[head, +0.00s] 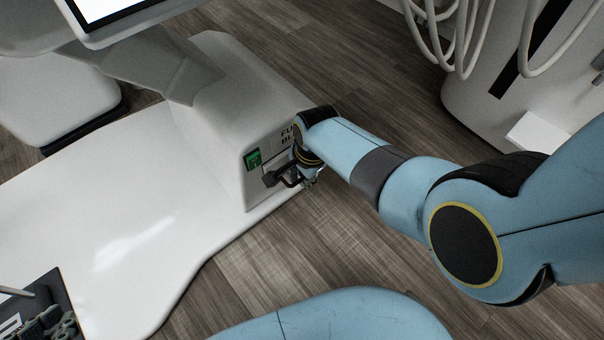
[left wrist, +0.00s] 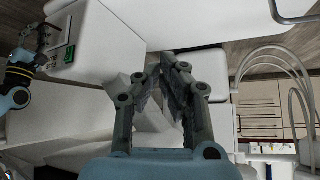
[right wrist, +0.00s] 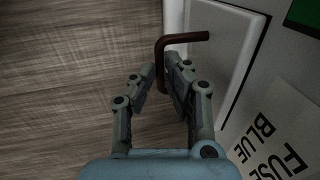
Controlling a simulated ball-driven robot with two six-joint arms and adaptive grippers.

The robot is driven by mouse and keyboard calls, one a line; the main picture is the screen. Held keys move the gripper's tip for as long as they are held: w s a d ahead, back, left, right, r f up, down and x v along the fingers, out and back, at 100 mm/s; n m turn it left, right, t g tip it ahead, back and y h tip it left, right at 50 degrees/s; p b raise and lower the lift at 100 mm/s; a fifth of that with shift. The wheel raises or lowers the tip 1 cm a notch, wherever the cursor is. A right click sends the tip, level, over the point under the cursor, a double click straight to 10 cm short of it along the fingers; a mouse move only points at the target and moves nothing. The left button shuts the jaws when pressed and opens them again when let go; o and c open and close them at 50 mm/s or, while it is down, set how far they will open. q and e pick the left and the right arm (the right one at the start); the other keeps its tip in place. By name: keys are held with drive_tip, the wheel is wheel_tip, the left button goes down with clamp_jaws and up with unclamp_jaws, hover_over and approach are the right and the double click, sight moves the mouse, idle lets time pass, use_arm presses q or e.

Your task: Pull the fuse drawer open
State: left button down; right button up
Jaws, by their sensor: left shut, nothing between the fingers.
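In the head view my right arm partly hides the handle.
The white base (head: 120,230) spreads left of the drawer. A label (right wrist: 275,135) reading FUSE BLUE is beside the drawer. The wooden floor (head: 290,245) in front of it is clear. A white cabinet with hanging hoses (head: 455,45) stands at the upper right.

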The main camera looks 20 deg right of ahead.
clamp_jaws()
